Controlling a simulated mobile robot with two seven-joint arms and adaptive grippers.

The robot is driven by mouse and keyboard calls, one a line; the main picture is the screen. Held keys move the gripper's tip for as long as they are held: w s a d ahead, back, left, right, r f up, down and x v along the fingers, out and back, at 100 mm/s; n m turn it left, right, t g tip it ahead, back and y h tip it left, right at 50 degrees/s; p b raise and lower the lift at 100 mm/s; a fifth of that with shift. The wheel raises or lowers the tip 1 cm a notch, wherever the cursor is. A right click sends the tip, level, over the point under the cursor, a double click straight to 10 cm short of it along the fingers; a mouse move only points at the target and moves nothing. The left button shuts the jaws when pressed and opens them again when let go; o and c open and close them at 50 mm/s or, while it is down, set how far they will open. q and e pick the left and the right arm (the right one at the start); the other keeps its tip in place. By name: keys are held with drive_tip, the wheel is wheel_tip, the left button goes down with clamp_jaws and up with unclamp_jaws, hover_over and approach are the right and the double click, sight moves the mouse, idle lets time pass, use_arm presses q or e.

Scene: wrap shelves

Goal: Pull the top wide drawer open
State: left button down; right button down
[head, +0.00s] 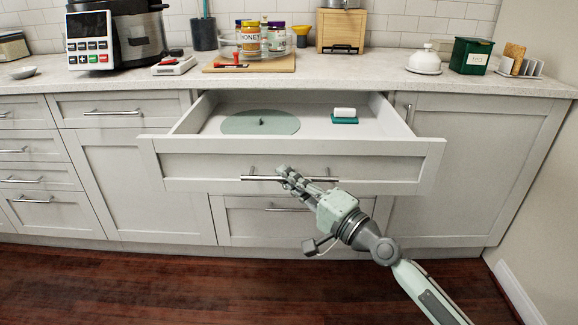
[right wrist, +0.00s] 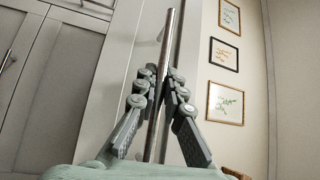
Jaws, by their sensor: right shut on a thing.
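The top wide drawer (head: 295,165) is pulled well out from the cabinet in the head view, and its inside shows. Its long metal bar handle (head: 262,178) runs across the front. My right gripper (head: 286,175) is shut on the handle, near its middle. In the right wrist view the handle bar (right wrist: 172,50) runs between the two fingers of the right gripper (right wrist: 164,85). Inside the drawer lie a round green lid-like disc (head: 261,122) and a small green dish with a white block (head: 344,116). My left gripper does not show.
A lower drawer (head: 268,222) sits shut beneath the open one. The counter above holds a cooker (head: 115,35), a wooden board with jars in a clear tray (head: 250,66), a white dish (head: 425,62) and a green box (head: 470,56). The wooden floor (head: 130,285) in front is clear.

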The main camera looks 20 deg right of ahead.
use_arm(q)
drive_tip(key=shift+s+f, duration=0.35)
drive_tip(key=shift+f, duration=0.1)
use_arm(e)
drive_tip(key=shift+s+a, duration=0.15)
drive_tip(key=shift+s, duration=0.4)
drive_tip(key=shift+s+a, duration=0.15)
drive_tip(key=shift+s, duration=0.35)
drive_tip(key=c, duration=1.6)
unclamp_jaws()
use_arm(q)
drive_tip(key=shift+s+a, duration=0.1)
use_arm(e)
drive_tip(key=v, duration=1.2)
